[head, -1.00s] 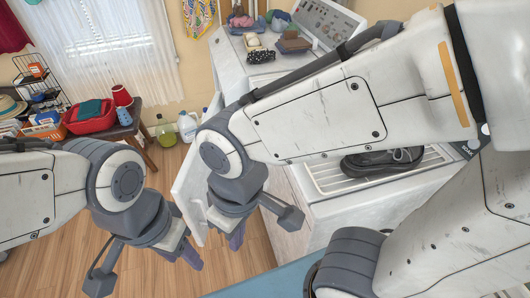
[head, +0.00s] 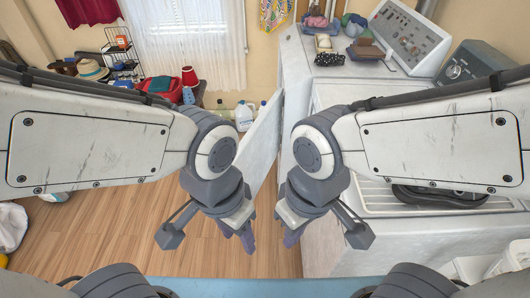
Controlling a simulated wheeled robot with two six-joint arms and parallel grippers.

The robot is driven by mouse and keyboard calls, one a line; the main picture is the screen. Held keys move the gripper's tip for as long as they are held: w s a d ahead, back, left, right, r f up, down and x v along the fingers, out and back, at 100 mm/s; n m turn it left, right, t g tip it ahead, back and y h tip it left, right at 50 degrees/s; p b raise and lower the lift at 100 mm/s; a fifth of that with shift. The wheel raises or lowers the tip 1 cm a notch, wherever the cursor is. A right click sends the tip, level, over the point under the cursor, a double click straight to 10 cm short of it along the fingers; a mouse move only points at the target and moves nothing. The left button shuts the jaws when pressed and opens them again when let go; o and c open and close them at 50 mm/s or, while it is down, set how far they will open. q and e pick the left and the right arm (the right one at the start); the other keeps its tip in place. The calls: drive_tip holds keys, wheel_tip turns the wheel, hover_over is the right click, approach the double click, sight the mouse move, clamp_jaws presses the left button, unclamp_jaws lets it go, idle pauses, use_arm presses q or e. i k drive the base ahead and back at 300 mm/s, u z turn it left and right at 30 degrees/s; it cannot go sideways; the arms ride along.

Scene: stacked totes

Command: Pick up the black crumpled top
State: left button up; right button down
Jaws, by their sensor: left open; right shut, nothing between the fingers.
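A small black crumpled bundle with white specks (head: 332,59) lies on top of the white machine at the back. It looks like the black top, though it is too small to be sure. My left gripper (head: 244,241) hangs low in the middle, open and empty over the wood floor. My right gripper (head: 291,239) hangs just right of it, shut and empty. Both are well apart from the bundle and nearer to me.
A white door panel (head: 262,138) stands open behind the grippers. Folded brown cloth (head: 367,49) and pink cloth (head: 316,22) lie near the bundle.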

sight(326, 59)
drive_tip(key=z, duration=0.55)
drive_tip(key=k, duration=1.25)
drive_tip(key=u, duration=0.45)
drive_tip(key=i, duration=1)
drive_tip(key=u, duration=1.35)
drive_tip(key=i, duration=2)
drive_tip(key=z, duration=0.25)
drive_tip(key=i, duration=1.35)
drive_tip(key=z, duration=1.6)
drive_tip(key=i, duration=0.8)
drive_tip(key=z, duration=0.75)
